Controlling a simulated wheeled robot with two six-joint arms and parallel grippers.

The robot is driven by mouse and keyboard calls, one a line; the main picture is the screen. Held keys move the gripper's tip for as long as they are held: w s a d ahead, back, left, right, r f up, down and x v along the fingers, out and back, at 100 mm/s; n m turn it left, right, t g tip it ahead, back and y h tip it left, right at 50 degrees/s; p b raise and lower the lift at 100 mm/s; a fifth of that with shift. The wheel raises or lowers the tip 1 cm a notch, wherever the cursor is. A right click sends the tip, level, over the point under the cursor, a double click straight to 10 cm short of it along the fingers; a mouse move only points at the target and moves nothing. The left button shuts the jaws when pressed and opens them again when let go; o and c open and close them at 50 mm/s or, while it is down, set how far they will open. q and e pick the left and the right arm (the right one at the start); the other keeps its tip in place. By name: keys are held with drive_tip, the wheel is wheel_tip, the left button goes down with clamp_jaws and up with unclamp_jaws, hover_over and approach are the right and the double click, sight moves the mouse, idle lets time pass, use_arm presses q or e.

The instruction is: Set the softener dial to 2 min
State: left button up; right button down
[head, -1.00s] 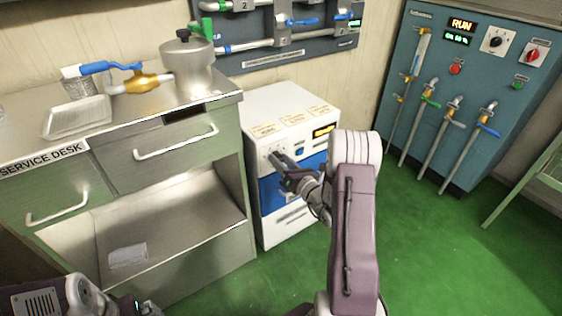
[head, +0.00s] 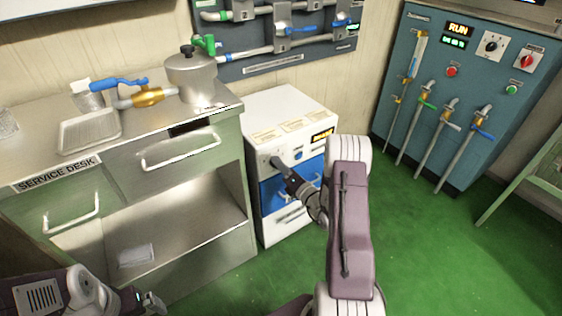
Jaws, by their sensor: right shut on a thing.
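The softener is a white cabinet (head: 292,108) with a blue front panel (head: 272,197), standing on the floor right of the service desk. Its small amber display (head: 322,135) is lit, but I cannot read it. My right gripper (head: 276,163) reaches the upper left of the softener's front and is shut on the dial there. The fingers cover the dial, so its pointer and marks are hidden. A blue button sits right of the gripper. My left gripper (head: 150,303) is low at the left, below the desk, away from the softener; its jaws are too unclear to judge.
The steel service desk (head: 40,150) holds a lidded pot (head: 191,80), a tray (head: 90,132) and a blue-handled valve (head: 118,84). A pipe panel (head: 290,50) hangs behind. Green floor (head: 430,240) is clear between.

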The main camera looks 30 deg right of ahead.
drive_tip(key=shift+f+m+p, duration=0.1)
drive_tip(key=shift+m+p, duration=0.55)
drive_tip(key=shift+m, duration=0.45)
drive_tip(key=c, duration=0.9)
unclamp_jaws()
drive_tip(key=s+p, duration=0.3)
drive_tip(key=s, duration=0.6)
drive_tip(key=shift+d, duration=0.35)
